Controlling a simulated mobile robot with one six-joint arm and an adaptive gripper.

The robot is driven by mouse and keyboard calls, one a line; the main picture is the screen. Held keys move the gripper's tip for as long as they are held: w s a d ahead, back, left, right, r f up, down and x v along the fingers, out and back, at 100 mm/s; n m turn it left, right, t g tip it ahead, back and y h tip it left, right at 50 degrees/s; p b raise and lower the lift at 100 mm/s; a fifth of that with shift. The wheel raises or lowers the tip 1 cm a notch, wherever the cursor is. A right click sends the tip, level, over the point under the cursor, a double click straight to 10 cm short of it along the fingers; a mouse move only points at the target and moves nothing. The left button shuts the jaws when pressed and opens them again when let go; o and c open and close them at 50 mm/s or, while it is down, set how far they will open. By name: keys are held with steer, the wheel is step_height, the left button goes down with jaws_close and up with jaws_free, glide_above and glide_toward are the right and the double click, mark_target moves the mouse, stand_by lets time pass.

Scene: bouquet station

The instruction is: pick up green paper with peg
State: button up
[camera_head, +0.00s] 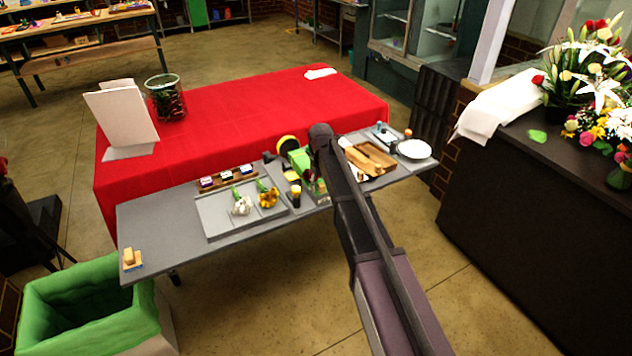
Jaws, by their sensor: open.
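A green item (300,160), which looks like the green paper, sits at the back middle of the grey work table, just left of my arm's end. I cannot make out a peg on it. My gripper (321,150) is over the table beside the green item, its jaws open. My own arm hides part of the gripper and the table beneath it, so I cannot tell whether the fingers touch the paper.
The grey table (160,235) holds a tray (218,222) with white and yellow flowers, a wooden board (370,158) and a white plate (414,149). A red-covered table (240,115) with a glass vase (166,98) stands behind. A green-lined bin (85,270) is front left.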

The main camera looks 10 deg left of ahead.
stand_by(0.3)
jaws_close()
steer(key=shift+r, duration=0.1)
step_height(320, 180, up, 10)
steer(key=p, duration=1)
stand_by(1.1)
